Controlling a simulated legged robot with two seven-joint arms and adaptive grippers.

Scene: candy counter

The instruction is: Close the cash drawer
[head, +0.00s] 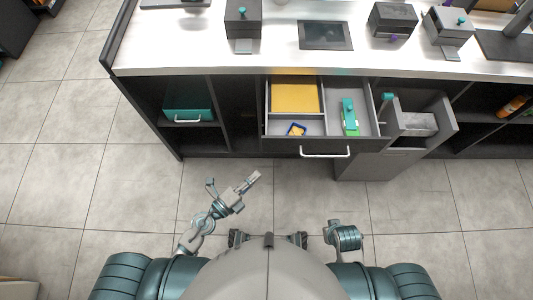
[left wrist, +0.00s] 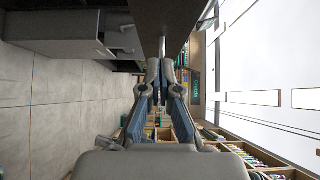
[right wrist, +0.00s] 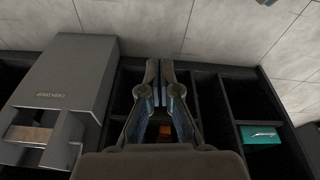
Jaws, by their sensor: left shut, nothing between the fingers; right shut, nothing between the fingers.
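The grey cash drawer (head: 372,165) stands out from the counter at the right in the head view, its open top showing a compartment. Its labelled front (right wrist: 62,80) shows upside down at the left in the right wrist view. My left gripper (head: 252,181) is shut and empty over the floor, in front of and left of the drawers. In the left wrist view its fingers (left wrist: 167,70) point at a dark drawer front. My right gripper (head: 338,228) is low near my body; its fingers (right wrist: 159,75) are shut and empty in the right wrist view, apart from the drawer.
A teal bin (head: 188,105) sits on the left shelf. The floor before the counter is clear.

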